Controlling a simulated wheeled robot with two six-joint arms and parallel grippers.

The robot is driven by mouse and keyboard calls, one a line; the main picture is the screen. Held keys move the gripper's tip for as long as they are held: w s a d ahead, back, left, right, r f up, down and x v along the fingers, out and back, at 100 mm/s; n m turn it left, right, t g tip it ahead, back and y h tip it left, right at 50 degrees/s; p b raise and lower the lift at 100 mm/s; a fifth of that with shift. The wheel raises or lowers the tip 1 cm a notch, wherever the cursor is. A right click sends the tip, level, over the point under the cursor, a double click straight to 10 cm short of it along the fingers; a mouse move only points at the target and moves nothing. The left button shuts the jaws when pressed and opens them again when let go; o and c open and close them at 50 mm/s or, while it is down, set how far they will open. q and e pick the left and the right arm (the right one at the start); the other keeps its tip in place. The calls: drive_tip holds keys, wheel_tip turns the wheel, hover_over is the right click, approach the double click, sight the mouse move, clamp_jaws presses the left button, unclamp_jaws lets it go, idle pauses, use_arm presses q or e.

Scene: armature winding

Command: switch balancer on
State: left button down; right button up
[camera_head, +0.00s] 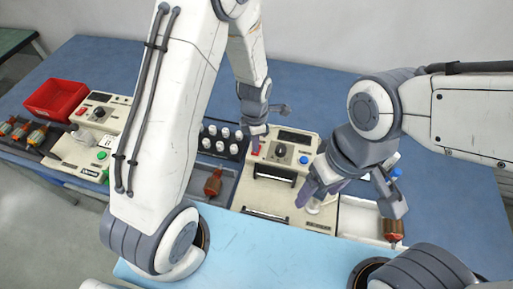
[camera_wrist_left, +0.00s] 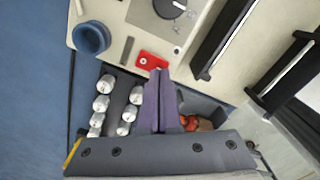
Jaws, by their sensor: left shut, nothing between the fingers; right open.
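A cream machine (camera_head: 240,197), apparently the balancer, stands at mid table with a dark knob (camera_head: 281,150), a blue button (camera_head: 304,160) and black bars. Its red switch (camera_wrist_left: 152,60) shows in the left wrist view, on the panel edge near the knob (camera_wrist_left: 171,6). My left gripper (camera_wrist_left: 158,73) is shut and empty, its tips at the near edge of the red switch; I cannot tell if they touch. In the head view my left gripper (camera_head: 256,141) is above the switch. My right gripper (camera_head: 350,197) is open over the machine's right side.
A dark tray with several silver cylinders (camera_wrist_left: 104,84) stands beside the machine. Another cream machine (camera_head: 75,152), a red bin (camera_head: 56,97) and several armatures (camera_head: 37,135) are at left. Another armature (camera_head: 393,229) lies near a white tray at right. The back of the table is clear.

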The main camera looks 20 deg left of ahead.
use_arm(q)
drive_tip(key=shift+f+b, duration=0.6)
drive_tip(key=shift+f, duration=0.25)
drive_tip(key=shift+r, duration=0.15)
wheel_tip(320, 180, up, 7)
drive_tip(key=p, duration=0.6)
idle(0.4)
idle(0.3)
